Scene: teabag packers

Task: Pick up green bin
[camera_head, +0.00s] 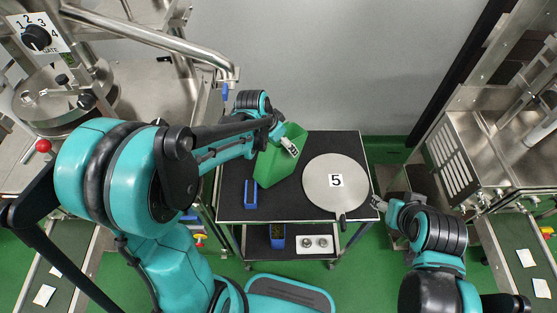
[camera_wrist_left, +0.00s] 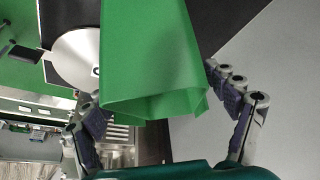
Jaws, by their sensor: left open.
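The green bin (camera_head: 279,166) stands on the black-topped cart, left of the round metal disc. My left gripper (camera_head: 289,147) is at the bin's upper right part in the head view. In the left wrist view, the green bin (camera_wrist_left: 152,60) reaches between the two spread fingers of my left gripper (camera_wrist_left: 165,108). The fingers are open on either side of the bin, and I see no clear grip on it. My right gripper (camera_head: 376,200) is near the cart's right edge, apart from the bin; its fingers are too small to read.
The cart (camera_head: 232,206) also holds a metal disc marked 5 (camera_head: 336,184) and a blue device (camera_head: 251,194). A machine with a dial (camera_head: 37,38) stands at the left. A steel machine (camera_head: 475,150) stands at the right. The disc's handle overhangs the cart's front edge.

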